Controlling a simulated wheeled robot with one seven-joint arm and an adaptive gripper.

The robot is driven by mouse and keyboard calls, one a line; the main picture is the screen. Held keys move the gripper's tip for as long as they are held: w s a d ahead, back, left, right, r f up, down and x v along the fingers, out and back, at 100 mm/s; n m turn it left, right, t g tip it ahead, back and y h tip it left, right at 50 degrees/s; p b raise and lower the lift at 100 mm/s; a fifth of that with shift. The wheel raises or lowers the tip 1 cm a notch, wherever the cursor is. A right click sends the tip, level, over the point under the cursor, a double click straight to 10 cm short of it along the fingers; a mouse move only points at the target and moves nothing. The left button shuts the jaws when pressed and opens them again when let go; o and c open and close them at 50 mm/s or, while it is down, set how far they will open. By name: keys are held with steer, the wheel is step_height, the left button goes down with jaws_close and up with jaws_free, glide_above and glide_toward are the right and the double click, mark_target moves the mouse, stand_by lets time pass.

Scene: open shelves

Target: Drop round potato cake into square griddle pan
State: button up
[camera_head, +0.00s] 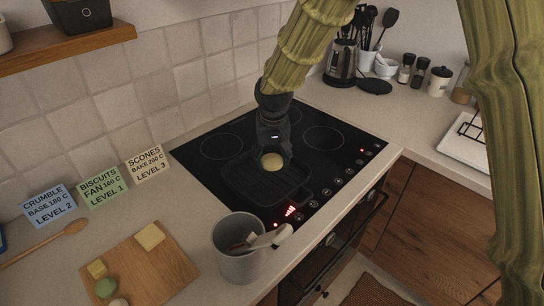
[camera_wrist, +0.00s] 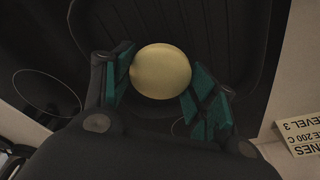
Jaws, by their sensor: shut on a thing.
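The round potato cake (camera_wrist: 160,71) is a pale yellow disc between the green-padded fingers of my gripper (camera_wrist: 158,95) in the wrist view. It also shows in the head view (camera_head: 272,161). My gripper (camera_head: 272,150) is shut on it, with the fingers on both sides. The square griddle pan (camera_head: 262,191) is black and ridged and sits on the hob. My gripper and the cake are over the pan; the height of the cake above the ridges is hard to tell. The pan's ridged surface (camera_wrist: 200,22) fills the upper middle of the wrist view.
The black hob (camera_head: 215,147) lies around the pan. A grey pot (camera_head: 240,262) with utensils stands near the pan's front. A wooden board (camera_head: 155,270) with food pieces lies at the lower left. Recipe cards (camera_head: 103,186) lean on the wall. A kettle (camera_head: 341,62) stands behind.

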mark_target(273, 164)
steer(key=o, duration=0.9)
steer(key=shift+s+r, duration=0.15)
steer(key=r, duration=0.4)
steer(key=s+r, duration=0.1)
steer(key=r, duration=0.6)
steer(key=shift+s+d+r, duration=0.1)
steer(key=shift+s+r, duration=0.15)
steer(key=shift+r, duration=0.15)
steer(key=shift+f, duration=0.1)
